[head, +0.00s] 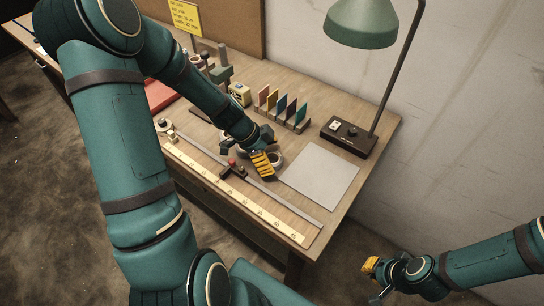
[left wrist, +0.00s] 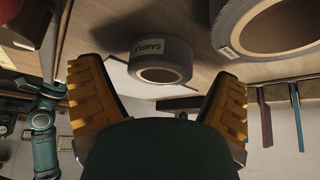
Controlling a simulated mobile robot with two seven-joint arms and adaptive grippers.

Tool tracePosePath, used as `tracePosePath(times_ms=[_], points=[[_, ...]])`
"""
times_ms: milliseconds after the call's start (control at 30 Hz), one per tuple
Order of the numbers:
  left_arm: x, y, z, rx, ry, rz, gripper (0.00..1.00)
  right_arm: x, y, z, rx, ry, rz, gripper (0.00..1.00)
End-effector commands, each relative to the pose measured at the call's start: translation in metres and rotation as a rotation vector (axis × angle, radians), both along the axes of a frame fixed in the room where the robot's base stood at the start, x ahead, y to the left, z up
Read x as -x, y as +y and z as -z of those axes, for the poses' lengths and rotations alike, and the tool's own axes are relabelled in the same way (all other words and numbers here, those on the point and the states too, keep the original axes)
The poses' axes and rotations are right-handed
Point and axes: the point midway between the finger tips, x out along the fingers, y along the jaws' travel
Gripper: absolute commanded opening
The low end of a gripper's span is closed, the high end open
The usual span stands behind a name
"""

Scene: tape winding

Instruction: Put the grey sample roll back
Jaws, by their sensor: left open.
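The grey sample roll (left wrist: 160,62), a short ring with a pale "SAMPLE" label, rests on the wooden bench. In the left wrist view it lies ahead, between the lines of my two yellow fingers, and neither finger touches it. My left gripper (left wrist: 158,100) is open and empty. In the head view this gripper (head: 262,160) is low over the bench and partly covers the sample roll (head: 277,158). A larger grey roll (left wrist: 232,30) with a pale label lies beside it in the left wrist view. My right gripper (head: 373,280) is off the bench at the lower right; its opening is unclear.
A grey sheet (head: 320,175) lies right of the sample roll. Colored swatches (head: 281,108) stand behind, with the lamp base (head: 347,136) at back right.

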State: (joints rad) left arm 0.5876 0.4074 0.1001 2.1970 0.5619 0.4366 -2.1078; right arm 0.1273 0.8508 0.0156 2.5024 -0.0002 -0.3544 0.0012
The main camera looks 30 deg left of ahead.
Motion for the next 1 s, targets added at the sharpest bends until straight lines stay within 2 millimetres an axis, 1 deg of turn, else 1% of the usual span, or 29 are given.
tracePosePath(times_ms=[33,300,500,700,1000], points=[[0.002,0.006,-0.010,-0.003,-0.003,-0.005,0.90,0.000,0.000,-0.003,0.000,0.001,0.000,0.00],[0.017,0.033,-0.058,-0.004,-0.003,-0.004,0.90,0.002,0.000,-0.013,-0.001,0.006,-0.001,0.00],[0.026,0.048,-0.083,-0.003,-0.001,-0.003,0.90,0.003,0.001,-0.017,-0.001,0.008,-0.002,0.00],[0.029,0.053,-0.093,-0.001,0.000,-0.001,0.90,0.004,0.001,-0.018,-0.002,0.009,-0.003,0.00],[0.030,0.053,-0.094,-0.001,0.000,-0.001,0.90,0.004,0.001,-0.018,-0.001,0.010,-0.003,0.00]])
